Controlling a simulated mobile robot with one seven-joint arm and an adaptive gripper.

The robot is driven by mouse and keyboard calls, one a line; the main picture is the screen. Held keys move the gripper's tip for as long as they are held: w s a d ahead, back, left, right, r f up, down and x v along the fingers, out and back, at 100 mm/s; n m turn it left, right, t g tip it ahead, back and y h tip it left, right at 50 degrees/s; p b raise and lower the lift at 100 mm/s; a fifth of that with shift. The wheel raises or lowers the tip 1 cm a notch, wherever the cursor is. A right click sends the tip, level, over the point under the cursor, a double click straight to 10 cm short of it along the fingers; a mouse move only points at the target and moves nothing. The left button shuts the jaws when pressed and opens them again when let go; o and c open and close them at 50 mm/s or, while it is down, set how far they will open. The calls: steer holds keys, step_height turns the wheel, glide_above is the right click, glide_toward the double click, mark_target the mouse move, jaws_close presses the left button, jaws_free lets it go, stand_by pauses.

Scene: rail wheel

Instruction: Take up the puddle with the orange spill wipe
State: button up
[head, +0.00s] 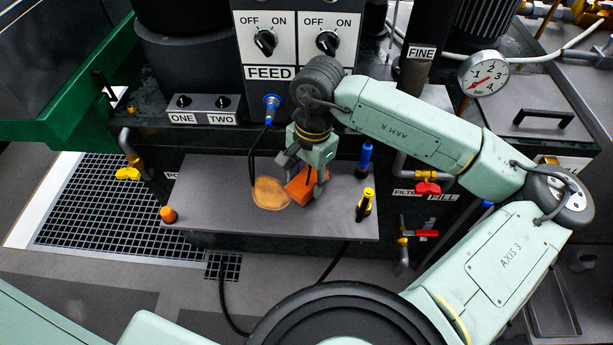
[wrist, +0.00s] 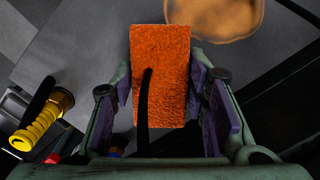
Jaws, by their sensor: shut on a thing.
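The orange spill wipe (head: 301,188) is a block held between the fingers of my gripper (head: 314,175), low over the grey shelf. In the wrist view the wipe (wrist: 160,70) sits between the two purple-padded fingers of my gripper (wrist: 165,110), and a dark strip crosses it. The puddle (head: 271,193) is a tan-orange round patch on the shelf, just left of the wipe. It also shows in the wrist view (wrist: 215,15), at the top edge beyond the wipe. I cannot tell whether the wipe touches the shelf.
The grey shelf (head: 215,205) has an orange cap (head: 168,214) at its left. A yellow-topped bottle (head: 365,204) and a blue-topped item (head: 365,158) stand right of my gripper. A black hose (head: 252,160) hangs from a blue fitting (head: 271,103) by the puddle. The shelf's left part is clear.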

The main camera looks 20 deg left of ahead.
steer(key=shift+w+a, duration=0.1)
steer(key=shift+w, duration=0.1)
steer(key=shift+s+a+b, duration=0.2)
steer(key=shift+a+b, duration=0.3)
steer(key=shift+a, duration=0.3)
steer(key=shift+s, duration=0.2)
stand_by(0.4)
steer(key=shift+r+p, duration=1.6)
steer(key=shift+r, duration=2.35)
